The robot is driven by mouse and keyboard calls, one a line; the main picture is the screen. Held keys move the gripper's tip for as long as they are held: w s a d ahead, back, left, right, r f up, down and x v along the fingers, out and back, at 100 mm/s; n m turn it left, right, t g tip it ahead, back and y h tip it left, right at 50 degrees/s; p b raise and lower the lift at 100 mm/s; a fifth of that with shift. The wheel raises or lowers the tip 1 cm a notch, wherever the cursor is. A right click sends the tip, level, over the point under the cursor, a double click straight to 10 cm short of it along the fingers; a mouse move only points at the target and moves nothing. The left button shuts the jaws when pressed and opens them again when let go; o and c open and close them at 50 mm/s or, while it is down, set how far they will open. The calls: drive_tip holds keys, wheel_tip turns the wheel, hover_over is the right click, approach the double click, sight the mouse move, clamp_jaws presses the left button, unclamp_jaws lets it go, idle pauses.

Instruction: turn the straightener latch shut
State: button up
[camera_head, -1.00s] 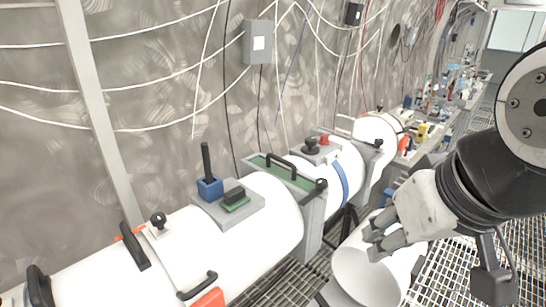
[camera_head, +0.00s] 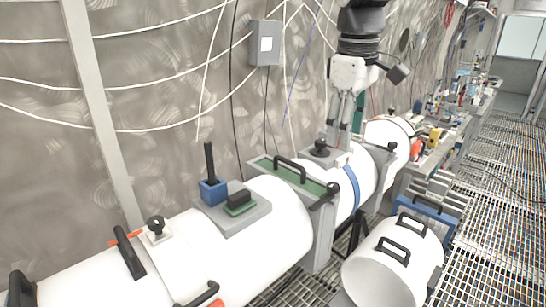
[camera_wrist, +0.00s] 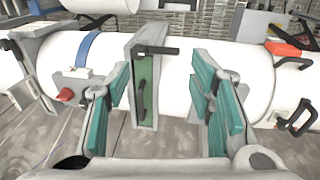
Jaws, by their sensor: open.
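The straightener appears to be the narrow grey housing (camera_head: 318,228) across the white pipe, with a green panel (camera_head: 267,162) and a black handle (camera_head: 290,166) on top. A black lever (camera_head: 333,189) at the housing's near end looks like the latch. In the wrist view this lever (camera_wrist: 156,50) lies crosswise over the end of the green panel (camera_wrist: 144,82). My gripper (camera_head: 340,128) points down above the pipe, just beyond the housing in the head view. In the wrist view its teal fingers (camera_wrist: 162,92) are apart and empty, one on each side of the housing in the picture. I see no contact.
A black knob (camera_head: 320,147) stands on the pipe beside my gripper. A blue lever block (camera_head: 212,190) stands on the nearer pipe. A loose white cylinder with black handles (camera_head: 385,272) lies at the front right. A grey box (camera_head: 265,43) hangs on the wall.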

sight(334, 185)
drive_tip(key=w+d+f+n+g+b, duration=0.15)
drive_tip(key=w+f, duration=0.25)
drive_tip(key=w, duration=0.5)
drive_tip(key=shift+n+y, duration=0.4)
drive_tip(key=shift+n, duration=0.15)
drive_tip(key=f+p, duration=0.1)
drive_tip(key=f, duration=0.3)
drive_tip(key=f+p, duration=0.1)
drive_tip(key=f, duration=0.8)
drive_tip(key=shift+d+f+p, duration=0.25)
drive_tip(key=shift+p, duration=0.15)
clamp_jaws()
